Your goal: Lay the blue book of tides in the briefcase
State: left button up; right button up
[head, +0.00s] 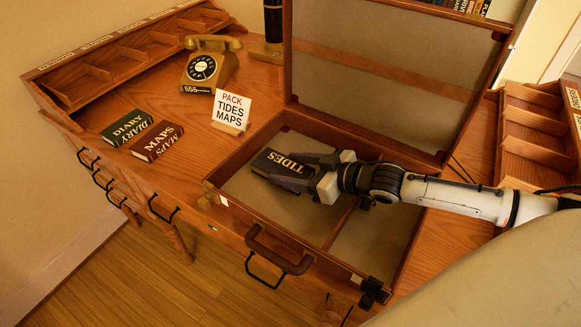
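The blue book of tides (284,163), dark with "TIDES" in pale letters, is inside the left compartment of the open wooden briefcase (235,208). My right gripper (291,171) reaches in from the right, with its fingers along the two long sides of the book, and looks shut on it. I cannot tell whether the book touches the briefcase floor. The gripper and arm cover part of the book's right end, the divider and the right compartment. The briefcase lid stands up at the back. My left gripper is not in view.
The green diary (127,127) and the red maps book (157,141) lie on the desk at left. A card (231,110) reads "PACK TIDES MAPS". A rotary telephone (210,66) stands behind. Wooden racks stand left (125,52) and right (530,130).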

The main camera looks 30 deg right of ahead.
jog(key=o, duration=0.4)
jog(key=shift+r, duration=0.1)
jog(key=shift+s+r, duration=0.1)
jog(key=shift+r, duration=0.05)
jog(key=shift+p+v, duration=0.6)
jog(key=shift+v, duration=3.05)
